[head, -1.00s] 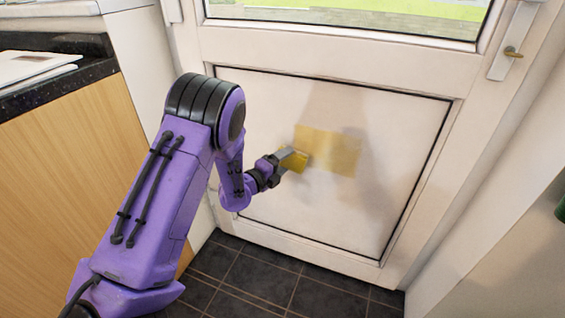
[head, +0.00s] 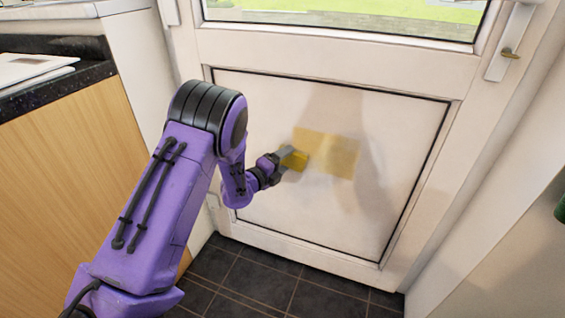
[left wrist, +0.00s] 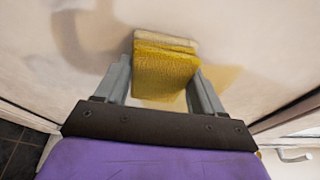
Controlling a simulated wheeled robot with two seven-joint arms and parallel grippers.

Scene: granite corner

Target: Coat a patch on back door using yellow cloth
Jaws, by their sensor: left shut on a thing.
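The white back door (head: 270,210) fills the middle of the head view, with a lower panel framed by a dark line. A translucent yellow patch (head: 335,156) lies on the panel's upper middle. My left gripper (head: 288,157) is at the left edge of the patch, shut on the yellow cloth (head: 300,161). In the left wrist view the folded cloth (left wrist: 165,72) sits between both fingers, against or very close to the door. Part of the yellow patch shows behind it, to the right. My right gripper is in neither view.
A wooden cabinet (head: 60,165) with a dark speckled worktop (head: 95,70) stands at the left. The door handle (head: 511,53) is at the upper right. Dark floor tiles (head: 250,280) below the door are clear. A white wall borders the right.

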